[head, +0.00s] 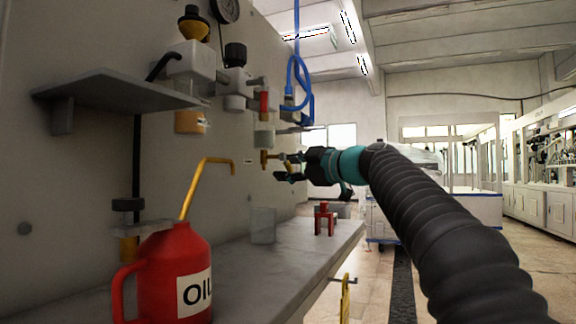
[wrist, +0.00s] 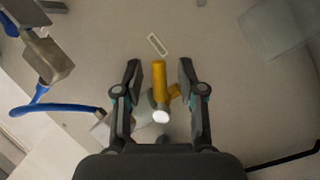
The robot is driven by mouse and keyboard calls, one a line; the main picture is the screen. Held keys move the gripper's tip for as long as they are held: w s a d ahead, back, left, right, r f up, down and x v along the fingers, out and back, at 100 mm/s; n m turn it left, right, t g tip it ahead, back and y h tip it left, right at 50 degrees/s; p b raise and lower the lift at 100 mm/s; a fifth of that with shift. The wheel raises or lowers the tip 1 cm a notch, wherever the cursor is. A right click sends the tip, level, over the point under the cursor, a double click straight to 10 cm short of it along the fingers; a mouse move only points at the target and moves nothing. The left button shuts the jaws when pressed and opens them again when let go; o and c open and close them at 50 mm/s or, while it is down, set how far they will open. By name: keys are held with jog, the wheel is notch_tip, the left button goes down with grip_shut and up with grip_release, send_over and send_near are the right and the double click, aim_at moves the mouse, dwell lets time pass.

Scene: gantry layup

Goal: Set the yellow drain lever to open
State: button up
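The yellow drain lever (head: 264,160) is on the wall fitting below a clear bowl (head: 264,137) in the head view. In the wrist view, the yellow lever (wrist: 159,76) stands between my two fingers, with a short yellow branch to its right and a pale round end nearest me. My gripper (head: 284,166) reaches in from the right, its tips close to the lever. In the wrist view, my gripper (wrist: 159,80) is open, with a gap on both sides of the lever. I cannot tell the lever's setting.
A red handle (head: 264,103) sits above the bowl, and a blue hose (head: 300,80) hangs beside it. Below are a bench (head: 300,250), a glass beaker (head: 263,225), a red stand-like part (head: 324,219) and a red oil can (head: 176,270) with a yellow spout. A grey shelf (head: 118,92) juts out left.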

grip_shut()
jog(key=shift+a+m, duration=0.1)
jog(key=shift+m, duration=0.2)
jog(key=m+p, duration=0.1)
jog(key=s+m+g+h+p, duration=0.1)
jog(key=m, duration=0.1)
jog(key=shift+a+f+m, duration=0.15)
jog(key=shift+f+m, duration=0.15)
jog(key=shift+f, duration=0.05)
jog(key=shift+s+a+f+m+g+p, duration=0.15)
jog(key=shift+s+m+g+p, duration=0.25)
jog(key=shift+m+p, duration=0.35)
jog(key=shift+s+a+f+m+g+p, duration=0.1)
jog(key=shift+s+f+m+g+p, duration=0.1)
jog(key=shift+m+g+p, duration=0.4)
jog(key=shift+m, duration=0.25)
grip_release()
